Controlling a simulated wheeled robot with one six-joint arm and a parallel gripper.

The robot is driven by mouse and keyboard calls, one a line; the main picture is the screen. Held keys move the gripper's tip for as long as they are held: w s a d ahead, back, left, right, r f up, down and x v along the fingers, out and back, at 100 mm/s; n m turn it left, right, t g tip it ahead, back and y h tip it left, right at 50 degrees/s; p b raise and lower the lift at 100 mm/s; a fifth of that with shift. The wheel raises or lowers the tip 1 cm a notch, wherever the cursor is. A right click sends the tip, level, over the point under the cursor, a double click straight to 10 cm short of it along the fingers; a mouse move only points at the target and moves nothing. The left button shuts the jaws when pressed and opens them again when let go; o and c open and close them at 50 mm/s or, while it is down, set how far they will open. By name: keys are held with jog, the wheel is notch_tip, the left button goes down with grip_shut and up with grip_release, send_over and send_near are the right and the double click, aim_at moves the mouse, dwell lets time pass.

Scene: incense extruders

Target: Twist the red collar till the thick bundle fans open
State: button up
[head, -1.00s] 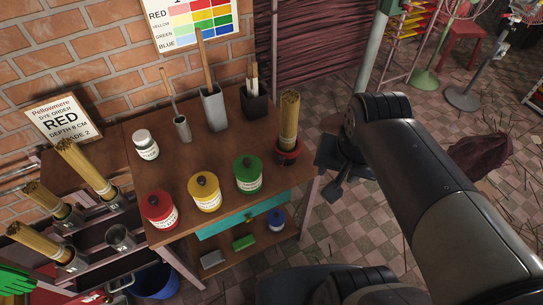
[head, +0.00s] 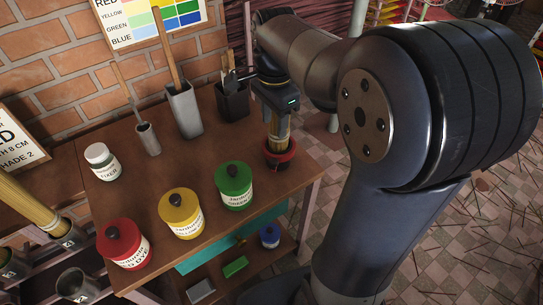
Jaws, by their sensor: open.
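The thick bundle (head: 279,127) of tan incense sticks stands upright at the right end of the brown wooden table. The red collar (head: 281,156) rings its foot, on a dark base. My gripper (head: 277,112) is over the upper part of the bundle, pointing down, and hides its top. It is open, with the sticks between or just behind its fingers; I cannot tell if they touch. The fingertips are a little above the red collar. The visible sticks are close together.
Red (head: 123,244), yellow (head: 182,213) and green (head: 234,185) lidded jars stand along the table's front. A white fixer jar (head: 103,161), a grey ladle cup (head: 147,139), a tall grey holder (head: 183,110) and a dark brush pot (head: 232,101) stand behind. Another bundle (head: 31,208) is at left.

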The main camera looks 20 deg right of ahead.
aim_at(274, 161)
notch_tip(274, 161, down, 13)
jog(key=shift+r+b, duration=0.1)
jog(key=shift+b, duration=0.55)
jog(key=shift+c, duration=0.5)
grip_shut()
